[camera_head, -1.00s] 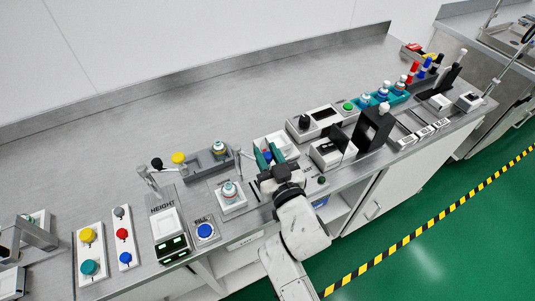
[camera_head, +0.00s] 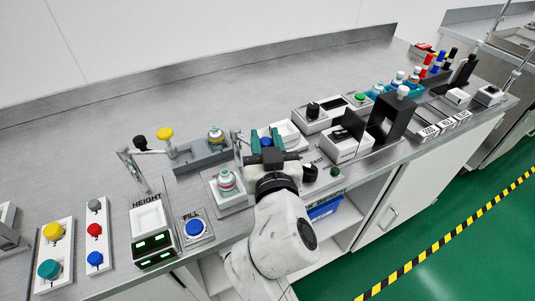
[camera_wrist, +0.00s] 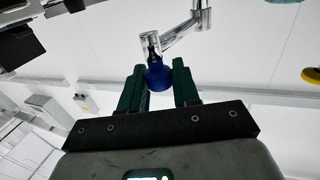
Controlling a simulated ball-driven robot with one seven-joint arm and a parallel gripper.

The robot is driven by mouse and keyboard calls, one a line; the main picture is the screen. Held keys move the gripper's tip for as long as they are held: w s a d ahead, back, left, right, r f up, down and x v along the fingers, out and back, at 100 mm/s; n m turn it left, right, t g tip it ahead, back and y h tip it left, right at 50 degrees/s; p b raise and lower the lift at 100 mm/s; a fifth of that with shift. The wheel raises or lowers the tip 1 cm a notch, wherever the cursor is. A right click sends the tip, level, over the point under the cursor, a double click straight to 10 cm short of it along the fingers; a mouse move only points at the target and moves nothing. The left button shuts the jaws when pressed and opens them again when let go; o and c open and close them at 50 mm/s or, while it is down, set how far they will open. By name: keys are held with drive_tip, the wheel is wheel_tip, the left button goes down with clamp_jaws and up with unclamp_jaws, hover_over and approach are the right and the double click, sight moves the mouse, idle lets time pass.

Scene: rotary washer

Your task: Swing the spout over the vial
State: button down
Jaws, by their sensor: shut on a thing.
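My gripper (camera_head: 265,148) has its green fingers closed on a blue knob (camera_wrist: 158,76). In the wrist view the knob sits between the fingertips, joined to a shiny metal swing arm, the spout (camera_wrist: 181,34). In the head view the spout's upright metal post (camera_head: 237,147) stands left of my gripper, and the blue knob is mostly hidden by the fingers. A vial with a white and teal body and red band (camera_head: 227,182) stands upright on a white square stand, in front and left of my gripper. The spout's outlet is not clear in either view.
A second vial (camera_head: 215,138) sits in a grey holder behind. Farther left stand another metal post with a black knob (camera_head: 140,142) and a yellow knob (camera_head: 165,134). HEIGHT and FILL units (camera_head: 195,228) are at front left. A black stand (camera_head: 390,118) is at right.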

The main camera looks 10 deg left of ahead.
drive_tip(key=s+a+m+h+b, duration=0.1)
drive_tip(key=m+h+b, duration=0.1)
drive_tip(key=h+b, duration=0.1)
drive_tip(key=s+a+m+h+b, duration=0.1)
drive_tip(key=a+m+h+b, duration=0.1)
drive_tip(key=h+b, duration=0.2)
drive_tip(key=s+a+m+h+b, duration=0.1)
drive_tip(key=m+h+b, duration=0.1)
drive_tip(key=h+b, duration=0.1)
drive_tip(key=shift+s+a+m+h+b, duration=0.15)
drive_tip(key=shift+m+h+b, duration=0.2)
drive_tip(key=shift+b, duration=0.2)
drive_tip(key=c, duration=1)
unclamp_jaws()
drive_tip(key=shift+o, duration=0.2)
drive_tip(key=v, duration=1)
drive_tip(key=shift+s+a, duration=0.2)
drive_tip(key=shift+s, duration=0.15)
